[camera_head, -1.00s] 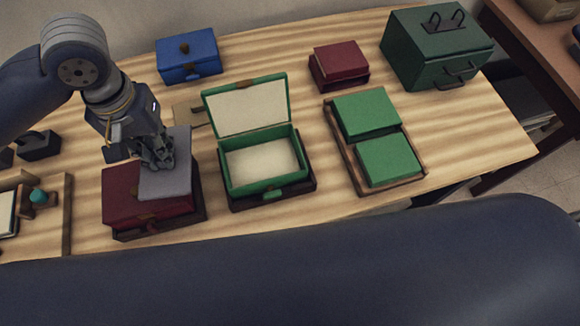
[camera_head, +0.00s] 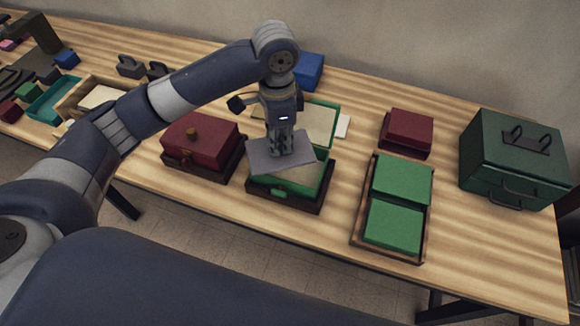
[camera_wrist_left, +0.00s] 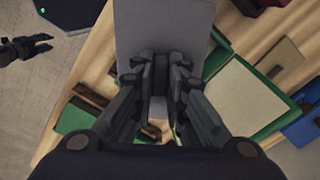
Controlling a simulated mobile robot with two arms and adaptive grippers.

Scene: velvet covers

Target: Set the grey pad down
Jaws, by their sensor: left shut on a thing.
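My left gripper (camera_head: 282,152) is shut on the grey pad (camera_head: 260,155), a thin flat slab. It holds the pad roughly level over the left and back part of the open green box (camera_head: 322,181), covering part of its pale inside. I cannot tell how high the pad is above the rim. The box's lid (camera_head: 322,122) stands open behind the gripper. In the left wrist view the pad (camera_wrist_left: 165,25) sticks out beyond the fingers.
A closed red box (camera_head: 204,135) stands just left of the green box. A wooden tray (camera_head: 427,227) with two green blocks lies to the right. Behind are a smaller red box (camera_head: 408,127), a blue box (camera_head: 309,70) and a large dark green case (camera_head: 512,150).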

